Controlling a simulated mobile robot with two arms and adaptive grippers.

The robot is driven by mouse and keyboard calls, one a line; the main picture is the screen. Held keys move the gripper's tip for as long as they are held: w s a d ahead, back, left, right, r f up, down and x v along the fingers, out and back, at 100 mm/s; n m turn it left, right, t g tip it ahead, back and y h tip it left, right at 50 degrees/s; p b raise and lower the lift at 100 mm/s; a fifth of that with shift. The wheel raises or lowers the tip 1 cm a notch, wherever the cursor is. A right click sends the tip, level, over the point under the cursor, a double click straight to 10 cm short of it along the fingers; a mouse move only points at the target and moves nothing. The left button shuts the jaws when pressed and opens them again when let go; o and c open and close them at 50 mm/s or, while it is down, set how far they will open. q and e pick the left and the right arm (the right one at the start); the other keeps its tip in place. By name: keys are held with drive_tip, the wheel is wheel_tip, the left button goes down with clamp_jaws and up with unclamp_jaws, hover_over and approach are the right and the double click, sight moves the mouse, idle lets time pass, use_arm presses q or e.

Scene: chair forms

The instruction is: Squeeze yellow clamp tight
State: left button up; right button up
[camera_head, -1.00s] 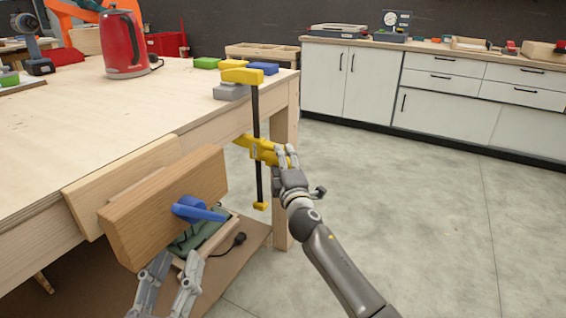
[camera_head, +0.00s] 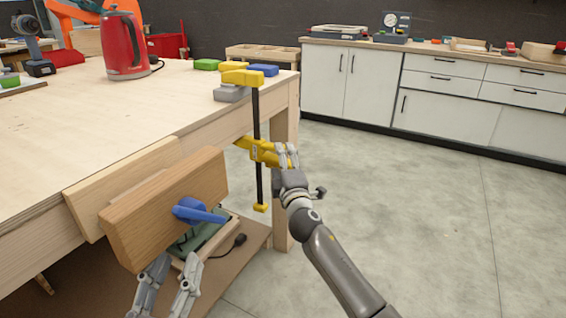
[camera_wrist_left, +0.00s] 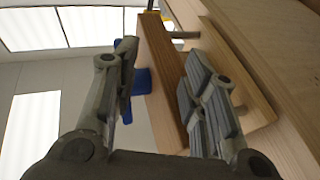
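The yellow clamp (camera_head: 258,150) hangs upright at the table corner. Its yellow top jaw (camera_head: 242,77) lies over a grey block (camera_head: 231,93) at the edge, and its black bar runs down to a yellow foot (camera_head: 261,207). My right gripper (camera_head: 286,152) has its fingers around the yellow handle of the clamp, on the right of the bar. The fingers hide the handle's end. My left gripper (camera_head: 167,272) is open and empty below the wooden vise. In the left wrist view its fingers (camera_wrist_left: 157,75) stand apart with the wooden vise jaw (camera_wrist_left: 160,70) beyond them.
The wooden vise (camera_head: 165,210) with a blue handle (camera_head: 199,211) sticks out from the table (camera_head: 90,130) front. A red kettle (camera_head: 123,45) and coloured blocks stand on top. A box with a green thing sits on the low shelf. The floor to the right is clear.

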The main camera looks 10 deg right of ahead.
use_arm(q)
drive_tip(key=f+g, duration=0.2)
drive_tip(key=f, duration=0.1)
drive_tip(key=shift+w, duration=0.35)
use_arm(e)
drive_tip(key=shift+r, duration=0.2)
use_arm(q)
drive_tip(key=shift+s+r, duration=0.1)
drive_tip(key=shift+r, duration=0.05)
idle(0.6)
use_arm(e)
drive_tip(key=shift+w+a, duration=0.1)
drive_tip(key=shift+w, duration=0.35)
use_arm(q)
drive_tip(key=r+t, duration=0.2)
drive_tip(key=r, duration=0.1)
drive_tip(key=shift+s+d+h+b, duration=0.2)
drive_tip(key=shift+s+h+b, duration=0.1)
drive_tip(key=shift+s, duration=0.1)
use_arm(e)
drive_tip(key=shift+w+f, duration=0.1)
drive_tip(key=shift+w, duration=0.05)
use_arm(q)
drive_tip(key=shift+s+r+t, duration=0.25)
drive_tip(key=shift+s+t, duration=0.05)
drive_tip(key=shift+t, duration=0.5)
use_arm(e)
drive_tip(key=shift+w+a, duration=0.1)
drive_tip(key=shift+w, duration=0.25)
